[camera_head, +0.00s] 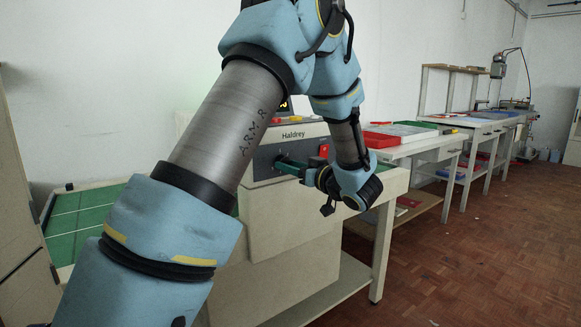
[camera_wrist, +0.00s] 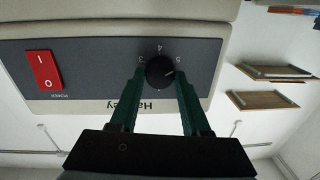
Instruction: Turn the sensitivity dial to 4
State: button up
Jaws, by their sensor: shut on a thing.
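The sensitivity dial (camera_wrist: 160,71) is a round black knob on a dark grey panel (camera_wrist: 100,62), which appears upside down in the wrist view. Numerals 3, 4 and 5 show around its edge, with 4 straight above it in the picture. Its white pointer mark slants to the right and slightly up, near 5 rather than 4. My gripper (camera_wrist: 160,76) has its green fingers on both sides of the knob, shut on it. In the head view my gripper (camera_head: 281,165) reaches the front of the Haldrey machine (camera_head: 292,132), and the dial cannot be made out.
A red power switch (camera_wrist: 44,70) sits on the same panel; it also shows in the head view (camera_head: 324,150). A green gridded surface (camera_head: 90,215) lies left of the machine. Benches with red and grey trays (camera_head: 400,130) stand behind on the right.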

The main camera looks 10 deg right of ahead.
grip_shut()
jog(key=shift+n+b, duration=0.3)
jog(key=shift+b, duration=0.05)
jog(key=shift+n+h+b, duration=0.5)
jog(key=shift+n+b, duration=4.75)
jog(key=shift+n, duration=0.15)
jog(key=shift+r, duration=0.1)
jog(key=o, duration=0.8)
grip_release()
